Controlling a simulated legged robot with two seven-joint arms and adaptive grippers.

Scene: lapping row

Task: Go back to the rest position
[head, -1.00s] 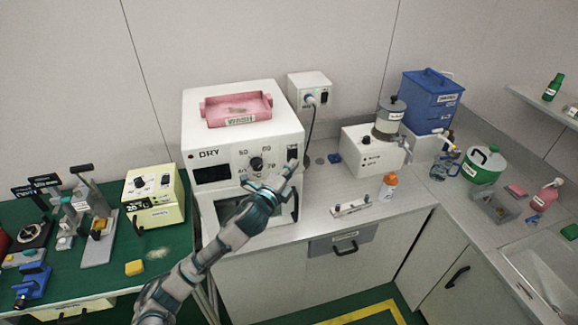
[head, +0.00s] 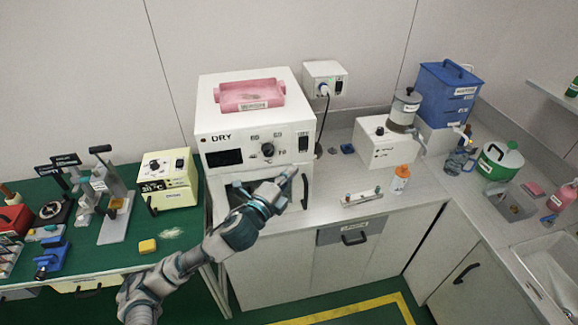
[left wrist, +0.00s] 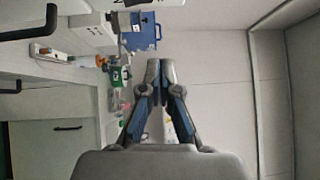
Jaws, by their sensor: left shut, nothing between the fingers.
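My left gripper (head: 285,182) is in front of the lower part of the white drying oven (head: 223,122) in the head view, close to its door handle (head: 305,190). I cannot tell whether it touches the oven. In the left wrist view, the fingers of the left gripper (left wrist: 166,68) are together with nothing between them. My right gripper is not in view.
A pink tray (head: 250,104) sits on the oven. To the right, an orange-capped bottle (head: 400,180) and a white machine (head: 378,150) stand on the grey counter.

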